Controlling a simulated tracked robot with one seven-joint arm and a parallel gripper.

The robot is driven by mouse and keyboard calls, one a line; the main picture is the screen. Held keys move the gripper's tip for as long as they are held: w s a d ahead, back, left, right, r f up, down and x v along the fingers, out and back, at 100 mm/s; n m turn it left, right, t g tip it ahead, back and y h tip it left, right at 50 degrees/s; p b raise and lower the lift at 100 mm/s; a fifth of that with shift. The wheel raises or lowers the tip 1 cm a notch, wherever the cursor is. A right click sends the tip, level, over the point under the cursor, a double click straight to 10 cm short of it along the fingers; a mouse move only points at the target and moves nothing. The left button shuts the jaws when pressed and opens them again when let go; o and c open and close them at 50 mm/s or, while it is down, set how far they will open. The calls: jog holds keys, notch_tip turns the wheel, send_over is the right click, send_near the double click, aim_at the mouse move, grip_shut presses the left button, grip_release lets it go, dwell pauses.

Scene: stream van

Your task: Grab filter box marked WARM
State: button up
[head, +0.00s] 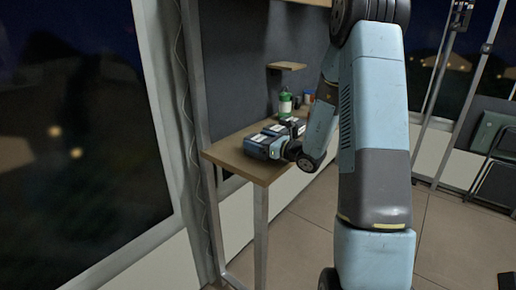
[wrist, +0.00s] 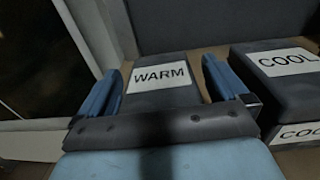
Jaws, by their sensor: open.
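The filter box marked WARM (wrist: 158,98) is dark grey with a white label on top. In the wrist view it stands between the two blue fingers of my gripper (wrist: 160,70). The fingers are open, one on each side of the box; I cannot tell whether either touches it. My gripper covers the near part of the box. In the head view my gripper (head: 267,147) is low over the table's left end, and it partly hides the boxes there.
A dark box marked COOL (wrist: 285,90) stands close to the right of my right finger. The wooden table (head: 231,158) has an open left edge. A green bottle (head: 285,104) stands behind the boxes, under a small shelf (head: 286,66). A dark wall panel backs the table.

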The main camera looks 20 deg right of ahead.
jog(key=shift+c, duration=0.3)
jog(key=c, duration=1.1)
jog(key=shift+r, duration=0.1)
jog(key=shift+c, duration=0.2)
